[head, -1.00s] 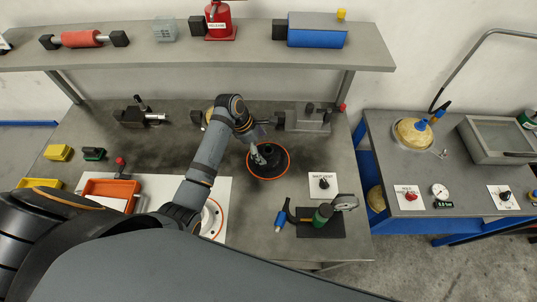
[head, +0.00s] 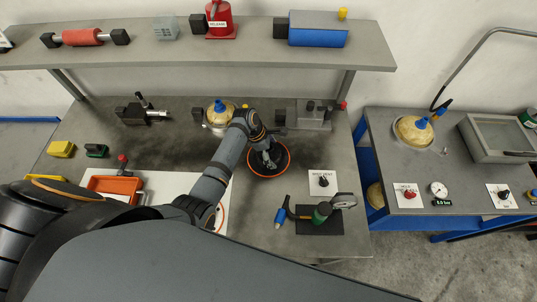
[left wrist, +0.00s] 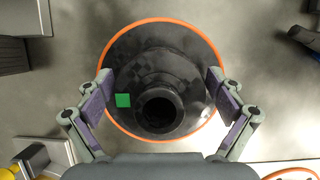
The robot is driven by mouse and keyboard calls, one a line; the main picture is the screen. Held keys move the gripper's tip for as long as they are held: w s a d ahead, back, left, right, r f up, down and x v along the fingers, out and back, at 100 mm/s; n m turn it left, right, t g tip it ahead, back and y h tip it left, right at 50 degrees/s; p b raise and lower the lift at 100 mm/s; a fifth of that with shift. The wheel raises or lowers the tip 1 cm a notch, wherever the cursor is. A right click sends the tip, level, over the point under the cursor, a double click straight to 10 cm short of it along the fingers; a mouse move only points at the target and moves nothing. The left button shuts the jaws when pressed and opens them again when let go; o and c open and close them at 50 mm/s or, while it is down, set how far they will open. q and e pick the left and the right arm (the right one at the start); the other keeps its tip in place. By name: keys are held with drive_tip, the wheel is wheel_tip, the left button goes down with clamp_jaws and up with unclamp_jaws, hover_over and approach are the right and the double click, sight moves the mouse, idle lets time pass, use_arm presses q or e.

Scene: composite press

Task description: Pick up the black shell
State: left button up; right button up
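The black shell (head: 281,162) is a round, dark, cone-like piece with an orange rim, resting on the grey bench. In the left wrist view the shell (left wrist: 165,65) shows a raised open neck in its middle and a small green square on its side. My left gripper (head: 270,158) is over the shell in the head view and hides part of it. In the left wrist view its fingers (left wrist: 162,105) are spread wide, one on each side of the neck, with nothing between them gripped. My right gripper is not in view.
A gold dome with a blue top (head: 219,113) stands behind my arm. A dark mat (head: 325,226) with tools lies front right, and a white switch card (head: 322,183) lies right of the shell. An orange tray (head: 114,186) is at left. A shelf (head: 170,58) spans the back.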

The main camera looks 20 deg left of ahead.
sight(272, 147)
use_arm(q)
drive_tip(key=c, duration=0.7)
drive_tip(key=shift+c, duration=0.2)
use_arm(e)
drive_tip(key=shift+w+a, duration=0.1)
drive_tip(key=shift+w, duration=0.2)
use_arm(q)
drive_tip(key=shift+r, duration=0.25)
wheel_tip(272, 147, up, 2)
drive_tip(key=shift+w+r, duration=0.1)
drive_tip(key=shift+r, duration=0.15)
drive_tip(key=s+a+r, duration=0.1)
drive_tip(key=r, duration=0.1)
drive_tip(key=s+a+r+b, duration=0.1)
drive_tip(key=s+r, duration=0.1)
drive_tip(key=s+a+r, duration=0.1)
drive_tip(key=r, duration=0.1)
drive_tip(key=shift+s+a, duration=0.2)
drive_tip(key=shift+s, duration=0.15)
drive_tip(key=s+a+r+b, duration=0.1)
drive_tip(key=s+a+r, duration=0.2)
drive_tip(key=s, duration=0.4)
drive_tip(key=shift+a+r, duration=0.4)
drive_tip(key=shift+a, duration=0.45)
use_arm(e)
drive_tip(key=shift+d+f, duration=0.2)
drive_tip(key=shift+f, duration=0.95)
